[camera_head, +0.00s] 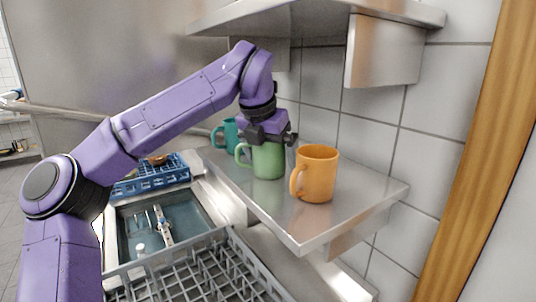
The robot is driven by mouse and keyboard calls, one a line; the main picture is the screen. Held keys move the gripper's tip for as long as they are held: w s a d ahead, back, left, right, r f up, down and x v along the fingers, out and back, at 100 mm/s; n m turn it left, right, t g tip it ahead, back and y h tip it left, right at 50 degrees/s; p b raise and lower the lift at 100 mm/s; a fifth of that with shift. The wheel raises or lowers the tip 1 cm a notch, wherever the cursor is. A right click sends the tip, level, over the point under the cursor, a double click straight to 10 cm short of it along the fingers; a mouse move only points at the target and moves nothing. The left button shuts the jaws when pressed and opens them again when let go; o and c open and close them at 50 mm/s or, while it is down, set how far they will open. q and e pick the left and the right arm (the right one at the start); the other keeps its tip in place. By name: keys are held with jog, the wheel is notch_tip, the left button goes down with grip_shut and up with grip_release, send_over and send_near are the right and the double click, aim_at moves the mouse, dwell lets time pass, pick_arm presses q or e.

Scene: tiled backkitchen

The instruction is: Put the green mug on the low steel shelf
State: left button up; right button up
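The green mug (268,162) stands upright on the low steel shelf (313,224), or is held just at its surface; I cannot tell which. My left gripper (267,140) is directly above the mug, pointing down, with its fingers at the rim. The fingertips are partly hidden, so I cannot tell whether they are closed on the mug. An orange mug (315,175) stands to the right on the same shelf. A teal mug (230,131) stands behind to the left, partly hidden by my arm. My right gripper is not in view.
An upper steel shelf (310,12) with a bracket (383,52) hangs above the low one. Below left are a grey dish rack (205,270), a sink basin (190,212) and a blue rack (150,180). The shelf's front right corner is clear.

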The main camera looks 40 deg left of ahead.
aim_at(260, 148)
pick_arm(q)
jog(key=shift+s+r, duration=0.1)
jog(key=shift+r, duration=0.15)
jog(key=s+b, duration=0.3)
jog(key=shift+s+r, duration=0.1)
jog(key=shift+s, duration=0.1)
jog(key=s+b, duration=0.3)
jog(key=s, duration=0.6)
jog(key=shift+d+r, duration=0.35)
